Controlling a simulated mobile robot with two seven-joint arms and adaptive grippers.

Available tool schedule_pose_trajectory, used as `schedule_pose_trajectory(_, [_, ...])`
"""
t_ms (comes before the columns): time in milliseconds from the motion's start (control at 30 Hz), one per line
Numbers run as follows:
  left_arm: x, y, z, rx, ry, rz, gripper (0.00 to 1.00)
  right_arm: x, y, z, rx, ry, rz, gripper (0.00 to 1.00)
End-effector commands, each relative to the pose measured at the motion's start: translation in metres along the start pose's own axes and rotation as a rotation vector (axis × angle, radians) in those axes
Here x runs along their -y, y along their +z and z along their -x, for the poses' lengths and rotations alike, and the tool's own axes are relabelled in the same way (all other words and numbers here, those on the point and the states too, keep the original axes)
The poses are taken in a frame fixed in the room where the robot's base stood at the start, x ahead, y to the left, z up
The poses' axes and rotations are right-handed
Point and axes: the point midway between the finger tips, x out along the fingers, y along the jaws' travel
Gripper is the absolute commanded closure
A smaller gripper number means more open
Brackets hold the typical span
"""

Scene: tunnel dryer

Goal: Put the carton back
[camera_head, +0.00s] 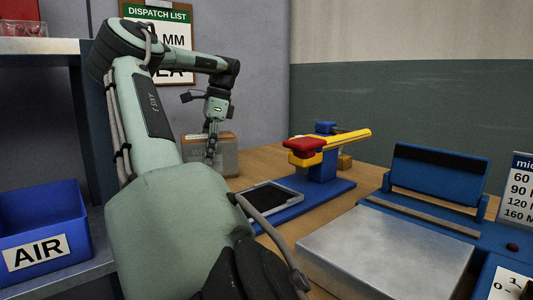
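A small box (229,160) with a brown top edge and a greyish front stands at the far left of the wooden table, by the wall; it may be the carton, but its details are too small to tell. My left gripper (211,157) points down and overlaps the front of this box in the head view. I cannot tell whether it touches the box or is only in front of it, nor whether its fingers are open or shut. My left arm covers the near left part of the table. My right gripper is out of view.
A blue stand with a yellow lever and red pad (305,145) is mid-table, with a dark framed plate (270,197) on its base. A grey-topped blue machine (385,255) fills the right. A blue AIR bin (40,215) sits on the left shelf. A dispatch clipboard (158,14) hangs behind.

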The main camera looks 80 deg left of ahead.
Motion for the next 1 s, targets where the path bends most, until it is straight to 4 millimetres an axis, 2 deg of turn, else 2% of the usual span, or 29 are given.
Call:
schedule_pose_trajectory(367, [0.000, 0.000, 0.001, 0.000, 0.000, 0.000, 0.02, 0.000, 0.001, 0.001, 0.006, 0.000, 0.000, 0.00])
schedule_pose_trajectory(500, [0.000, 0.001, 0.005, -0.001, 0.000, 0.000, 0.02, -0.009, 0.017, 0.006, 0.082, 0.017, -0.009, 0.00])
schedule_pose_trajectory(633, [0.001, 0.002, 0.036, 0.002, -0.003, 0.004, 0.02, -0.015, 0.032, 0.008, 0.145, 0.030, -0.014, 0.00])
schedule_pose_trajectory(800, [0.001, 0.001, 0.076, 0.002, -0.002, 0.004, 0.02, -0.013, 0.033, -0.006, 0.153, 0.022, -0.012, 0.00])
schedule_pose_trajectory(1000, [0.001, 0.001, 0.110, 0.002, 0.000, 0.003, 0.02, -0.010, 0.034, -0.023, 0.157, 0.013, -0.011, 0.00])
